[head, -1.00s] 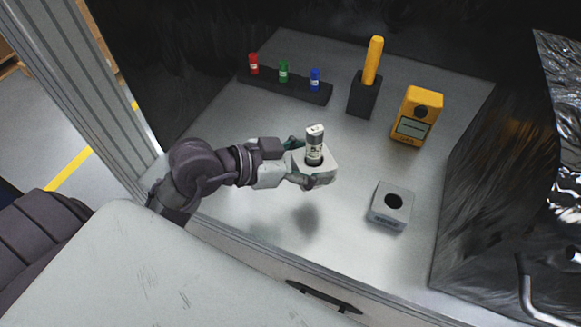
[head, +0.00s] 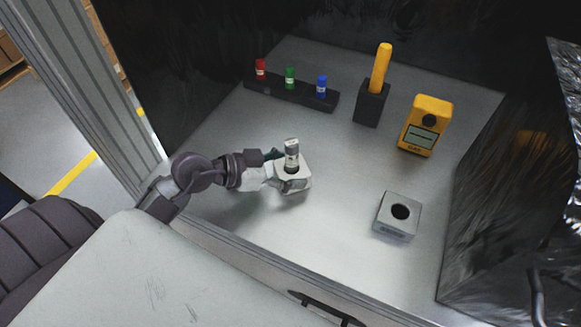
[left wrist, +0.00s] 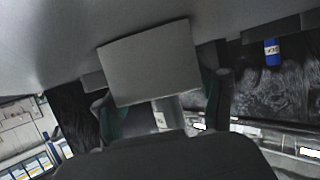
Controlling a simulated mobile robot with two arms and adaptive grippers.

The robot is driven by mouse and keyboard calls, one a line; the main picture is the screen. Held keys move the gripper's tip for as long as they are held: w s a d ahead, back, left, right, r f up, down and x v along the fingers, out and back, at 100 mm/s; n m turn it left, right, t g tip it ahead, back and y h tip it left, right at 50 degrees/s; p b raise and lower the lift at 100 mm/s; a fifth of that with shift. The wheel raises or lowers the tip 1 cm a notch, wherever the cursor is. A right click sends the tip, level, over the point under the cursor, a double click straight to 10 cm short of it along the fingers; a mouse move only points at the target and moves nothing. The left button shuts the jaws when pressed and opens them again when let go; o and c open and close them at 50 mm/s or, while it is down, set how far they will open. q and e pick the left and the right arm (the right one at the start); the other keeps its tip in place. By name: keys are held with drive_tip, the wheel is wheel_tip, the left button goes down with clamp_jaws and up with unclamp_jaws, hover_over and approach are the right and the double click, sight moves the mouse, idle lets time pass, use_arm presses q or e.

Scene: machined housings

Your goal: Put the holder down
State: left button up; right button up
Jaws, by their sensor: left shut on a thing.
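The held holder (head: 306,177) is a light grey block with a hole in its top. A grey-and-white cylinder (head: 292,150) stands in that hole, slightly tilted in the picture. My left gripper (head: 287,176) is shut on the holder's sides, over the left-middle of the bench. A shadow lies close under the holder; I cannot tell whether it touches the bench. In the left wrist view the holder (left wrist: 150,62) is a plain grey face between the dark fingers. A second grey block (head: 395,222) with an empty dark hole sits to the right. My right gripper is not in view.
A black rack (head: 300,97) with red, green and blue vials stands at the back of the bench. A black stand (head: 371,105) with a yellow-handled tool and a yellow gas meter (head: 426,125) stand back right. Dark shiny sheeting (head: 510,190) borders the right. The bench middle is clear.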

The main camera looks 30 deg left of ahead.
use_arm(q)
drive_tip(key=o, duration=1.3)
drive_tip(key=shift+f, duration=0.1)
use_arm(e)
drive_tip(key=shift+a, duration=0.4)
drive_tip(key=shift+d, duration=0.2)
use_arm(q)
drive_tip(key=shift+s+a, duration=0.15)
drive_tip(key=shift+a, duration=0.05)
drive_tip(key=b+v, duration=0.1)
drive_tip(key=v, duration=1)
drive_tip(key=shift+s+a+r+b, duration=0.15)
drive_tip(key=shift+s+r+b, duration=0.15)
drive_tip(key=shift+b, duration=0.1)
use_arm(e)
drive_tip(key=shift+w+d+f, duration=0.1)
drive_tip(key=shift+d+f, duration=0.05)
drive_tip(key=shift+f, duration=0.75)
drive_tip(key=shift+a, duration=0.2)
